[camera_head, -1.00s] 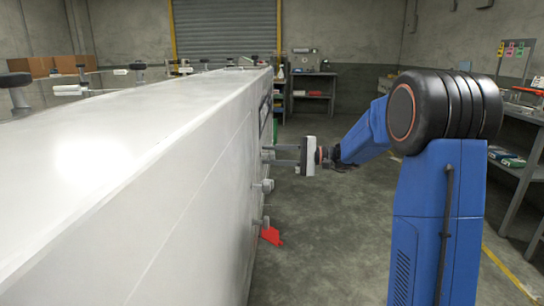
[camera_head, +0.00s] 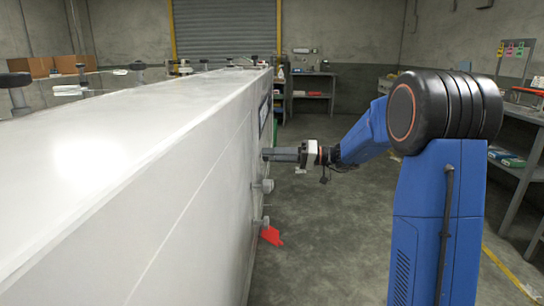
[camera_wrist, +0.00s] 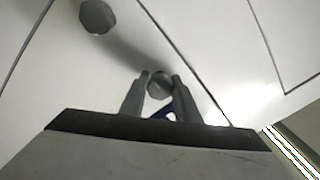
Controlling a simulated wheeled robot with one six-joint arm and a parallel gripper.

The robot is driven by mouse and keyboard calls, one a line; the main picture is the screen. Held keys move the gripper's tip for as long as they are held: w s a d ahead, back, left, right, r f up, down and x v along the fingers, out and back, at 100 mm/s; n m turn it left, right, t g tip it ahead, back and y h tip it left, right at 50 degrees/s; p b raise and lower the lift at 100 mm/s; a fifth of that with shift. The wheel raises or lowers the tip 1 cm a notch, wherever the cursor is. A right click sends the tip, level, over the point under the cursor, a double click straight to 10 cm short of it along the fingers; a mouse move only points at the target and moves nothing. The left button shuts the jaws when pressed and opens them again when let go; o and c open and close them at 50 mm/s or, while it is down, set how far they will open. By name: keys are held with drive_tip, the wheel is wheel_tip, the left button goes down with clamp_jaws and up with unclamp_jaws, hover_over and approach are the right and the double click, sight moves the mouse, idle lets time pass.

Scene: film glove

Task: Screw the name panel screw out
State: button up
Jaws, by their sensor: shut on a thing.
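My gripper (camera_head: 270,154) reaches from the right to the side of the large white box in the head view. In the wrist view its two fingers (camera_wrist: 160,79) are shut on a round grey screw head (camera_wrist: 159,86) at the white surface. The shank of this screw is hidden. A dark blue patch shows between the fingers, partly covered. I cannot read any name panel there. In the head view the gripped screw is hidden by the fingers.
The white box (camera_head: 150,180) fills the left side. Grey knobs (camera_head: 264,186) stick out of its side below my gripper, and another grey knob (camera_wrist: 97,16) shows in the wrist view. A red piece (camera_head: 271,236) is low beside the box. The floor to the right is clear.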

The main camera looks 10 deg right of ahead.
drive_tip(key=n, duration=0.4)
drive_tip(key=shift+n, duration=0.3)
drive_tip(key=n, duration=0.4)
drive_tip(key=shift+n, duration=0.3)
drive_tip(key=n, duration=0.4)
drive_tip(key=shift+n, duration=2.5)
drive_tip(key=o, duration=1.1)
drive_tip(key=shift+a, duration=0.15)
drive_tip(key=shift+c, duration=0.2)
